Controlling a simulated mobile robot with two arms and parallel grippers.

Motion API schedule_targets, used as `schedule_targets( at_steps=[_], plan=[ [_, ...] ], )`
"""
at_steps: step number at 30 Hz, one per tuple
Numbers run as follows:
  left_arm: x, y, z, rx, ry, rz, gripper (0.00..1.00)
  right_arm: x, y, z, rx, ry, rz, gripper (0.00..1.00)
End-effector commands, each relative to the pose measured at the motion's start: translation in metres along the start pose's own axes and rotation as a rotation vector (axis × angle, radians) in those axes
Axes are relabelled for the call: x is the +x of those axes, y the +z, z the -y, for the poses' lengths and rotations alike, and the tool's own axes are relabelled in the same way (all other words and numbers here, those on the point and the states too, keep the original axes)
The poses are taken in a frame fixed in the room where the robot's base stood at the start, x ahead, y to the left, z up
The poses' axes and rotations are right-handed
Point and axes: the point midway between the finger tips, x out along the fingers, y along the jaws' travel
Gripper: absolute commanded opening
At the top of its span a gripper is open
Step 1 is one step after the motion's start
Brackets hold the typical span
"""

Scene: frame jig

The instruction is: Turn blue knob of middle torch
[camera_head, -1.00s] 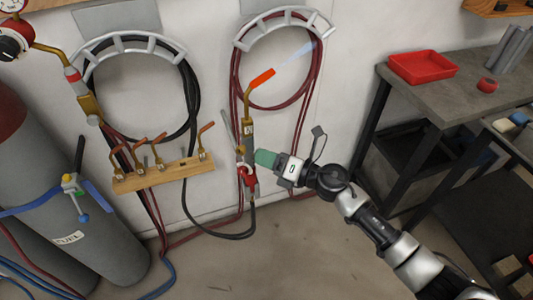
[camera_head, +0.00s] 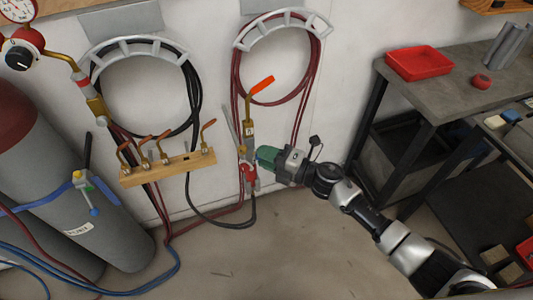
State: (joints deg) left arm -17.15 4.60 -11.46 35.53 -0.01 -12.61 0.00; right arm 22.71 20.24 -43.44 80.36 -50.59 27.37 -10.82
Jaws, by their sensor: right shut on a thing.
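The middle torch (camera_head: 248,128) hangs upright against the wall, with a brass body, an orange tip and a red lower part. No flame shows at its tip. My right gripper (camera_head: 258,158), with green fingers, reaches in from the right and is shut at the torch's lower valve area. The blue knob there is almost wholly hidden by the fingers. My left gripper is not in view.
A wooden rack (camera_head: 168,167) with several copper torch tips is left of the torch. Hoses hang on metal hangers above. Gas cylinders (camera_head: 70,190) stand at left. A workbench (camera_head: 455,88) with a red tray (camera_head: 419,64) stands at right.

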Motion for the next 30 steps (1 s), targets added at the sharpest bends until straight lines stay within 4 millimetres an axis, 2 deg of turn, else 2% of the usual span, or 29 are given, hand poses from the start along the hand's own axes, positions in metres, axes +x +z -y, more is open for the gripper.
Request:
schedule_targets(
  at_steps=[15, 16, 20, 30],
  plan=[
    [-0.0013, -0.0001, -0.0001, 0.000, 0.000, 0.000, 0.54, 0.0000, -0.0002, 0.0009, 0.020, -0.001, 0.000, 0.04],
    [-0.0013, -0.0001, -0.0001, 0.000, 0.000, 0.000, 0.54, 0.0000, -0.0002, 0.0009, 0.019, -0.001, 0.000, 0.32],
    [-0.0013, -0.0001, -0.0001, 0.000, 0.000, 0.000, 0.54, 0.0000, -0.0002, 0.0007, 0.019, -0.001, 0.000, 0.52],
    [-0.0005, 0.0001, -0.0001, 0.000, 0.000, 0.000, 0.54, -0.0032, 0.0001, 0.0009, 0.018, -0.001, 0.001, 0.53]
  ],
)
